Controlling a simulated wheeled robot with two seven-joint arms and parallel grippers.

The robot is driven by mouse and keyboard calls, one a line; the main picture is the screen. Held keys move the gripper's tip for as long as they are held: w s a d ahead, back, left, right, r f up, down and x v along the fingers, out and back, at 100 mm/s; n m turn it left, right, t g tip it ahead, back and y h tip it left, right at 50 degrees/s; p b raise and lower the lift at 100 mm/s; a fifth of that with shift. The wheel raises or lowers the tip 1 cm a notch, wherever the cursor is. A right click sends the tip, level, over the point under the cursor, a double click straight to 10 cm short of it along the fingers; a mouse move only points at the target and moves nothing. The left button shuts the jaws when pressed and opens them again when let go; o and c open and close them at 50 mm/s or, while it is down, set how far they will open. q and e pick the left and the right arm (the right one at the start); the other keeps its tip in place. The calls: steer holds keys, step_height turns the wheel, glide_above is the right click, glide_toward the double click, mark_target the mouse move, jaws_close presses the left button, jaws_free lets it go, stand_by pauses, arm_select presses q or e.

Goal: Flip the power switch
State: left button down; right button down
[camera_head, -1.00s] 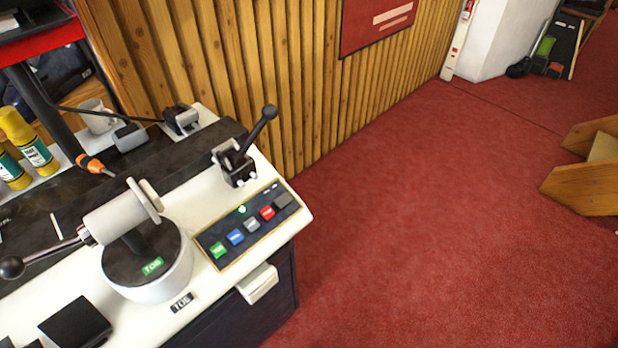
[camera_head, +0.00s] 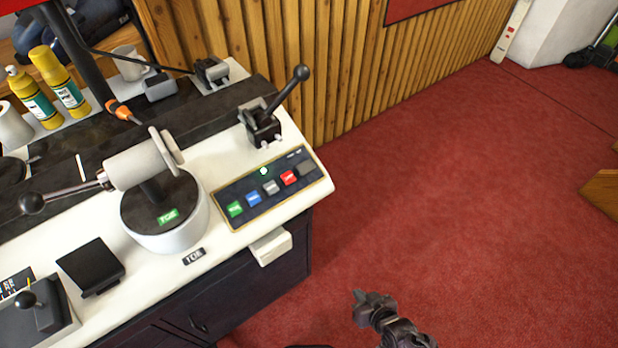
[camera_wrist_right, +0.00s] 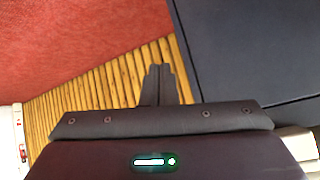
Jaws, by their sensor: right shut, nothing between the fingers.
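A dark control panel (camera_head: 268,190) lies on the white bench top near its right end. It carries a row of green, blue, grey and red buttons, a small lit green light (camera_head: 264,171) and a dark block (camera_head: 306,168) at its right end under tiny white marks. I cannot tell for sure which part is the power switch. A black lever with a ball knob (camera_head: 301,73) stands on a bracket behind the panel. My right gripper (camera_head: 360,295) is shut and empty over the red floor, right of the bench front and apart from it. Its closed fingers show in the wrist view (camera_wrist_right: 158,72).
A grey roller on a round pedestal (camera_head: 165,222) stands left of the panel. A white block (camera_head: 271,247) juts from the bench's front edge. Yellow bottles (camera_head: 60,83) stand at the back left. A slatted wood wall (camera_head: 340,60) rises behind; the red floor at right is open.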

steer(key=w+a+r+n+t+y, duration=0.15)
steer(key=w+r, duration=0.25)
steer(key=r, duration=0.4)
steer(key=w+a+r+m+t+y, duration=0.1)
steer(key=w+a+r+t+y, duration=0.15)
steer(key=w+r, duration=0.4)
steer(key=n+t+y+b, duration=0.1)
steer(key=n+t+y, duration=0.2)
steer(key=y, duration=0.1)
glide_toward(306, 167)
steer(key=s+d+r, duration=0.2)
steer(key=s+r, duration=0.3)
steer(key=shift+w+d, duration=0.1)
steer(key=shift+w, duration=0.1)
steer(key=shift+w, duration=0.1)
steer(key=w+a, duration=0.4)
steer(key=w, duration=0.1)
steer(key=w+a+f, duration=0.1)
steer(key=w+a, duration=0.2)
steer(key=shift+w+a+f, duration=0.1)
steer(key=shift+w, duration=0.05)
steer(key=shift+w+a+f, duration=0.1)
steer(key=shift+a+f, duration=0.1)
steer(key=shift+f, duration=0.35)
